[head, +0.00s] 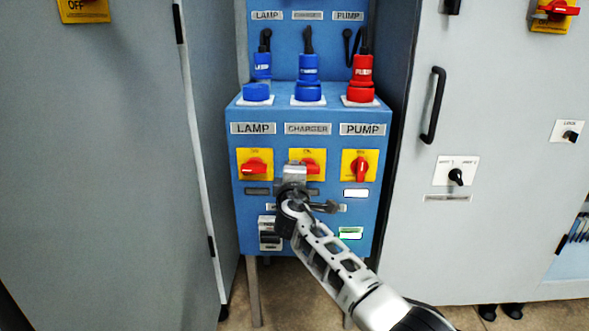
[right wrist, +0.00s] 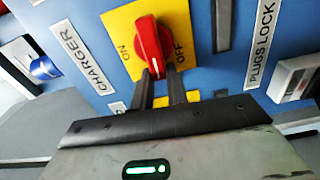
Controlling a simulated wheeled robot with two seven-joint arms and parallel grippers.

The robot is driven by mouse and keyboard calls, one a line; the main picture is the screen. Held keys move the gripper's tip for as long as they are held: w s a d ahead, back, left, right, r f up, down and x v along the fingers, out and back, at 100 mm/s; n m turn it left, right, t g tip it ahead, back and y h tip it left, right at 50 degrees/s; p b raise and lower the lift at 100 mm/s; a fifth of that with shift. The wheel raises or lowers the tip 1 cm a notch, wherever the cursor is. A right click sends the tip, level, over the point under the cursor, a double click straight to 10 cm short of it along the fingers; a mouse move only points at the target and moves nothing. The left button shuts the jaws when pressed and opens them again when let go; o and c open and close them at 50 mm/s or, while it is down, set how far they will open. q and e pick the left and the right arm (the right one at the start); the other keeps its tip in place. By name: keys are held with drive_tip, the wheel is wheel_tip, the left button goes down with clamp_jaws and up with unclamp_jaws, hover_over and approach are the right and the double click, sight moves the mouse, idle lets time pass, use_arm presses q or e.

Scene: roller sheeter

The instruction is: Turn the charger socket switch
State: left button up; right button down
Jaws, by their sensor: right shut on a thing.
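The charger switch is a red knob on a yellow plate (head: 294,157), below the CHARGER label (head: 307,129) on the blue box. In the head view my right gripper (head: 294,175) is in front of it and hides part of the knob and plate. In the right wrist view the red knob (right wrist: 149,42) lies crosswise to the ON–OFF direction, its white mark towards my gripper. My right gripper (right wrist: 162,85) is shut on the knob's near end, one dark finger on each side. My left gripper is in neither view.
The lamp switch (head: 254,166) is left of it, its knob horizontal; the pump switch (head: 360,168) is right, its knob vertical, with a lit white indicator (head: 356,193) below. Blue and red plugs (head: 361,80) stand above. Grey cabinets (head: 115,150) flank the box closely.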

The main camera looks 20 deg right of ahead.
drive_tip(key=shift+d+f+n, duration=0.35)
drive_tip(key=shift+d+n, duration=0.05)
drive_tip(key=shift+d, duration=0.05)
drive_tip(key=c, duration=1.4)
unclamp_jaws()
drive_tip(key=shift+s, duration=0.1)
drive_tip(key=shift+r, duration=0.15)
drive_tip(key=shift+a, duration=0.2)
drive_tip(key=shift+r, duration=0.1)
use_arm(q)
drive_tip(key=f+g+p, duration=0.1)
drive_tip(key=p, duration=0.1)
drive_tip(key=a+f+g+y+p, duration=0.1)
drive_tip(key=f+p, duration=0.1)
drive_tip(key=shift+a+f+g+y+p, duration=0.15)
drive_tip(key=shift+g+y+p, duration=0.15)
drive_tip(key=shift+p, duration=0.1)
use_arm(e)
drive_tip(key=v, duration=1.5)
drive_tip(key=shift+s+a, duration=0.15)
drive_tip(key=shift+s, duration=0.25)
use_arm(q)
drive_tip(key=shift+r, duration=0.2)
